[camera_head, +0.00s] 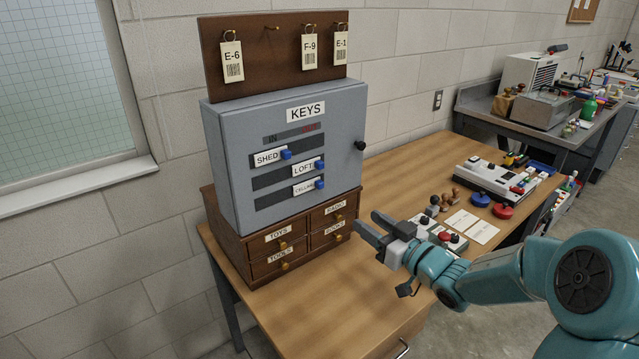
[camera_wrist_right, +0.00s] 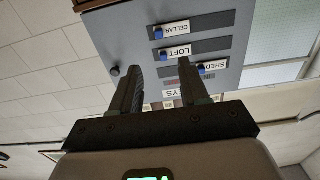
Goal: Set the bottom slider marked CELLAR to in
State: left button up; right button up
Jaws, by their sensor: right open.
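A grey key cabinet (camera_head: 230,170) marked KEYS carries three horizontal slots with blue-knobbed sliders. The bottom CELLAR slider (camera_head: 319,183) has its knob at the right end of its slot, below the red end of the marking strip; IN is marked at the left end. The LOFT slider (camera_head: 320,166) is also at the right, while the SHED slider (camera_head: 286,154) sits further left. My right gripper (camera_head: 366,222) is open and empty, to the right of and below the sliders, apart from the cabinet. The wrist view shows the CELLAR knob (camera_wrist_right: 158,33) upside down beyond the fingers. My left gripper is out of view.
A wooden drawer unit (camera_head: 285,245) stands under the cabinet. A black knob (camera_head: 360,146) sticks out at the cabinet's right. Stamps, ink pads (camera_head: 481,199) and cards (camera_head: 478,230) lie on the table to the right. The front tabletop is clear.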

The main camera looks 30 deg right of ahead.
jog(key=p, duration=0.4)
send_near(321, 186)
jog(key=w, duration=0.7)
jog(key=shift+w+a, duration=0.15)
jog(key=shift+a, duration=0.05)
jog(key=shift+w+f, duration=0.1)
jog(key=shift+w, duration=0.5)
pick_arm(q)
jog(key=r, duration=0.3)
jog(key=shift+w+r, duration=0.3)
pick_arm(e)
jog(key=shift+s, duration=0.1)
jog(key=shift+c, duration=0.3)
grip_shut()
pick_arm(q)
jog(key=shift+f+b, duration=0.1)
jog(key=shift+b, duration=0.2)
